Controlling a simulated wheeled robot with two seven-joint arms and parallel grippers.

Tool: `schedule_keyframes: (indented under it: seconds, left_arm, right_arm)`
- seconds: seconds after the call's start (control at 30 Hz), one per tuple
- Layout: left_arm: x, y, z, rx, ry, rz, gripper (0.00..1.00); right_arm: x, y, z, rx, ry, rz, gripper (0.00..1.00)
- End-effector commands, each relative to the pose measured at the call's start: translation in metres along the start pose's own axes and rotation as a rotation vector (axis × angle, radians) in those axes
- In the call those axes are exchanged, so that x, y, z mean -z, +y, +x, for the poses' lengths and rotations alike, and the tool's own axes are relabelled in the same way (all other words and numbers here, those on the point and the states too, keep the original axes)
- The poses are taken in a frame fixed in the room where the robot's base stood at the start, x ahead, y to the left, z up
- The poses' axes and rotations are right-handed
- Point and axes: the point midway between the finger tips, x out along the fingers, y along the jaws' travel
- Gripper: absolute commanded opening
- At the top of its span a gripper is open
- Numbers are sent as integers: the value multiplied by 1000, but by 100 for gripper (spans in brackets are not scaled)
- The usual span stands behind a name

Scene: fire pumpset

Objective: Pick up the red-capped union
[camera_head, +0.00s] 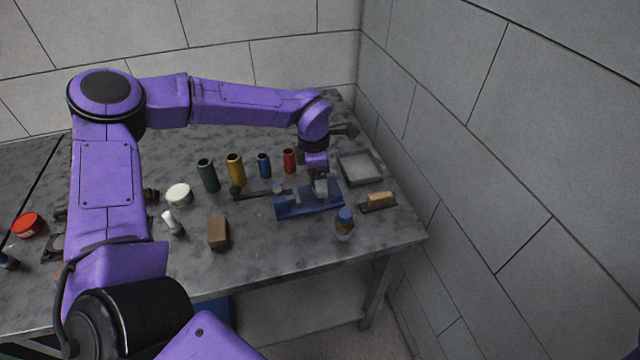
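A purple arm, my left, rises on the left and reaches across the back to the right. Its small gripper (320,188) hangs down over a blue vise-like fixture (308,202). The wrist hides part of the fixture, and the fingers are too small to tell open from shut. I cannot tell for sure which item is the red-capped union. A round item with a red top (27,224) sits at the far left of the table, well away from the gripper. A red cylinder (289,161) stands just behind the fixture, left of the wrist. My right gripper is not in view.
On the grey table (270,262) stand green (208,176), yellow (235,169) and blue (264,165) cylinders. A grey tray (360,168), a brush-like block (379,201) and a blue-capped bottle (345,224) are at right. A brown block (218,234) sits in front. Walls close the right and back.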

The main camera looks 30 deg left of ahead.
Motion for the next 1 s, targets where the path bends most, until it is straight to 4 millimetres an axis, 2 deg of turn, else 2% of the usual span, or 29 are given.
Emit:
schedule_keyframes:
  seconds: [0.07,0.1,0.3,0.67,0.83,1.0]
  left_arm:
    - [0,0,0,0,0,0,76]
    - [0,0,0,0,0,0,63]
    - [0,0,0,0,0,0,0]
    - [-2,1,-8,-2,-2,0,0]
    - [-5,0,-35,-5,-6,1,0]
    - [-10,-36,-73,-7,-8,5,0]
  right_arm:
    - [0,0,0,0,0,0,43]
    - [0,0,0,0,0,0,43]
    - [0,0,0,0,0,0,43]
    - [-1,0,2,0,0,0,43]
    - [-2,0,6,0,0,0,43]
    - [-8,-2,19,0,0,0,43]
